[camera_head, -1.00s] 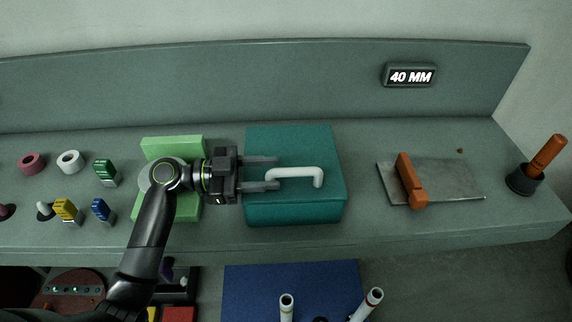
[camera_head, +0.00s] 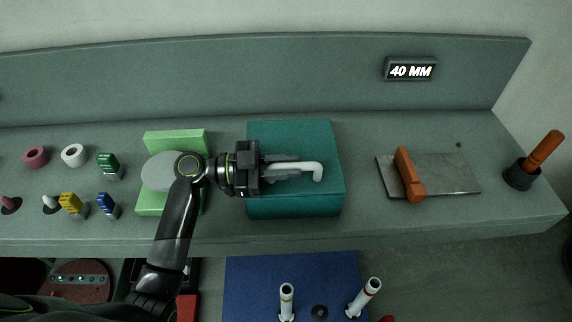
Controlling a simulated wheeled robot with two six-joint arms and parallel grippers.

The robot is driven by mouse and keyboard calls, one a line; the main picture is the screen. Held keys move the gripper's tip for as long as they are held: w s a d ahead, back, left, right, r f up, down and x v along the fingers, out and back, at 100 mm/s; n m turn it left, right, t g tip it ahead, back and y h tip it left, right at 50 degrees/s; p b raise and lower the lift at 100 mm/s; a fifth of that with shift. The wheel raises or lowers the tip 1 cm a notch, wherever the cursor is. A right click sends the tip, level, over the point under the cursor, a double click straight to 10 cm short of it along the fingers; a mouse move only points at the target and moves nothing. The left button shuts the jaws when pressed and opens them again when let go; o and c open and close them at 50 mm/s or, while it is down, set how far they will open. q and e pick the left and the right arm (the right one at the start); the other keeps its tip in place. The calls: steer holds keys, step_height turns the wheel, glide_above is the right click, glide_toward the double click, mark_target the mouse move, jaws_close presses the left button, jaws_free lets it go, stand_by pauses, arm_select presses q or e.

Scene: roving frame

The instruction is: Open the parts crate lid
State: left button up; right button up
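The parts crate is a teal box on the grey bench, right of the picture's left half, with its flat lid (camera_head: 315,140) down. Its front wall (camera_head: 295,206) faces me. A white bar handle (camera_head: 312,168) stands on the lid. My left gripper (camera_head: 284,165) reaches in from the left, level with the handle. Its fingers are drawn together on the handle's left part and hide some of it. The handle's right end and bend show clear of the fingers. My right gripper is not in view.
Left of the crate are a light green block (camera_head: 175,138) and a grey disc (camera_head: 158,172), partly behind my arm. Further left stand several small coloured parts. To the right lie a metal plate (camera_head: 445,175) with an orange bar (camera_head: 410,178) and an orange-handled tool (camera_head: 545,150) in a dark holder.

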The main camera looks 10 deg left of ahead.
arm_select(q)
steer(key=shift+r, duration=0.1)
jaws_close()
steer(key=shift+w+r, duration=0.1)
steer(key=shift+r, duration=0.3)
steer(key=w+a+r+n+p, duration=0.2)
steer(key=w+r+n, duration=0.6)
steer(key=r, duration=0.4)
steer(key=w+a+r+n+b, duration=0.2)
steer(key=w+n+b, duration=0.5)
steer(key=w+n, duration=0.4)
steer(key=shift+w+a+r+b, duration=0.15)
steer(key=shift+w+a+b, duration=0.35)
steer(key=shift+w, duration=2.65)
steer(key=shift+a, duration=0.1)
